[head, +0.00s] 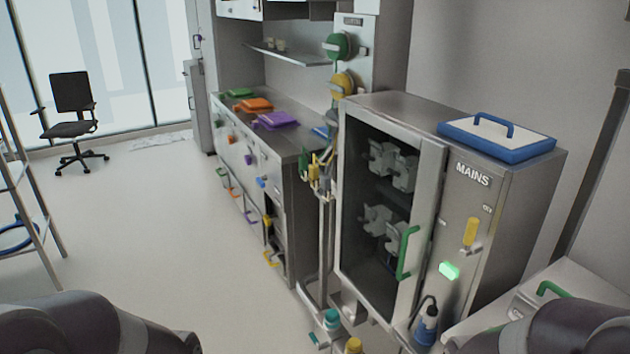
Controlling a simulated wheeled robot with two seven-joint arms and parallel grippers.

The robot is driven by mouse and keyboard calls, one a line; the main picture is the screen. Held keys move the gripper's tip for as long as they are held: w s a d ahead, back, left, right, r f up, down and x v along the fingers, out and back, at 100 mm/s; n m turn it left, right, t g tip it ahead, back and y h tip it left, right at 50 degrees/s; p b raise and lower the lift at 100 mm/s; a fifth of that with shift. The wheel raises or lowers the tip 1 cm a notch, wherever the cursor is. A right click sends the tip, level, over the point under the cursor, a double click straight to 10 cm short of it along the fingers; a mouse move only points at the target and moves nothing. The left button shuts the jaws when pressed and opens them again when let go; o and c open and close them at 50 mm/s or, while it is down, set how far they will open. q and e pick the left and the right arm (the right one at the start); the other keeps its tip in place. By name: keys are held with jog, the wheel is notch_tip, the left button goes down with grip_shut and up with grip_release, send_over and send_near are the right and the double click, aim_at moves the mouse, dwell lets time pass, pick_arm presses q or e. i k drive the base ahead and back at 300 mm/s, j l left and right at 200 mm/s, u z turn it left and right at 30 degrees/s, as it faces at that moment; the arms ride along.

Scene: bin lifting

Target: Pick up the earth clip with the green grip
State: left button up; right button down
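A cluster of small clip-like tools stands at the top of a metal stand (323,215), left of the mains cabinet. One has a green grip (306,160) and stands at the left of the cluster, beside yellow-gripped ones (314,169). It looks like the earth clip, but it is too small to be sure, and its lower end is hard to make out. Only dark upper parts of my arms show at the bottom left and bottom right corners. Both grippers are outside the head view.
The mains cabinet (478,240) has a framed front with a green handle (407,252). A blue-rimmed tray (497,136) lies on top. A counter (262,122) with coloured items runs behind the stand. Bottles stand low in front.

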aim_at(302, 160)
jog(key=i+j, duration=0.45)
jog(key=i+j+z, duration=0.45)
jog(key=i+j, duration=0.9)
jog(key=i, duration=0.1)
